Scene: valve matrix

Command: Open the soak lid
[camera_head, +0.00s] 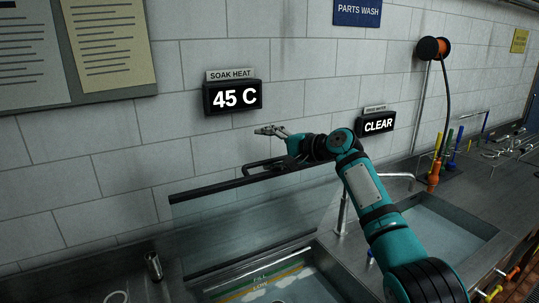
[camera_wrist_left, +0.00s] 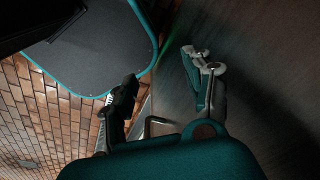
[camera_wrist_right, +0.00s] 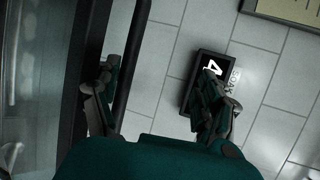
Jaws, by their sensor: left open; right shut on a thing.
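The soak lid (camera_head: 245,222) is a clear glass panel with a black top edge, standing raised at a steep tilt behind the soak basin (camera_head: 215,288). Its black handle (camera_head: 262,168) is at the top edge. My right gripper (camera_head: 270,131) is at the handle, in front of the wall. In the right wrist view, the handle bar (camera_wrist_right: 131,55) runs between the fingers, close to the left one. The right fingers stand apart around it; contact is hard to see. My left gripper (camera_wrist_left: 165,75) is open and empty, seen only in its wrist view.
The soak heat display (camera_head: 233,97) reads 45 C on the tiled wall. Another display (camera_head: 377,124) reads CLEAR. A second basin (camera_head: 490,238) with a faucet (camera_head: 397,175) lies to the right.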

